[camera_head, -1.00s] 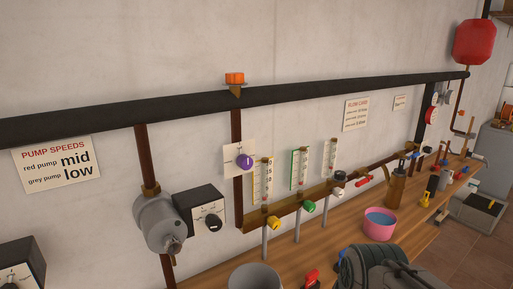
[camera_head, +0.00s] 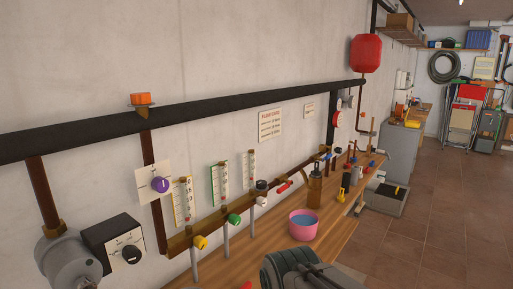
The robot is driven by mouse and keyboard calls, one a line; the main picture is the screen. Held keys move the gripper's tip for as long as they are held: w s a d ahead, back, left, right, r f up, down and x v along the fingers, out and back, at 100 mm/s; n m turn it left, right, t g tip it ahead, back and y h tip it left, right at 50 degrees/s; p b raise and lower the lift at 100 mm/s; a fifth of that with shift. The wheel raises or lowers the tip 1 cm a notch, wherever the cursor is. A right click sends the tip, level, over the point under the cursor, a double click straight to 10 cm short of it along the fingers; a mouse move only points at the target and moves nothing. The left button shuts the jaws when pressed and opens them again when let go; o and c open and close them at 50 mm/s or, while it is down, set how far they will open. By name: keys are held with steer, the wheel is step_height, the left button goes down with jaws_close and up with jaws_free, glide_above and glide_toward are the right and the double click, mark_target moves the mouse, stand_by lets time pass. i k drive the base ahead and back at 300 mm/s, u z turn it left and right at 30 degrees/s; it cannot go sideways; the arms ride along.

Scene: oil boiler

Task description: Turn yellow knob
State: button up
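A yellow knob (camera_head: 201,242) sits on the brass manifold (camera_head: 181,246) along the wall, at the left end of a row of knobs. It is below the leftmost flow gauge (camera_head: 182,201). A green knob (camera_head: 235,220) and a white knob (camera_head: 261,200) follow to its right. No gripper fingers show in the head view, so I cannot see where my gripper is relative to the yellow knob. Nothing visible touches the knob.
A wooden bench (camera_head: 330,236) runs along the wall with a pink bowl (camera_head: 303,226) and several small items. A dark ribbed object (camera_head: 290,272) fills the bottom middle; I cannot tell what it is. The tiled floor (camera_head: 450,220) at the right is open.

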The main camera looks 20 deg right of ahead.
mark_target(200, 242)
steer(key=z, duration=0.3)
steer(key=k, duration=0.45)
steer(key=z, duration=0.75)
steer(key=i, duration=1)
steer(key=u, duration=0.7)
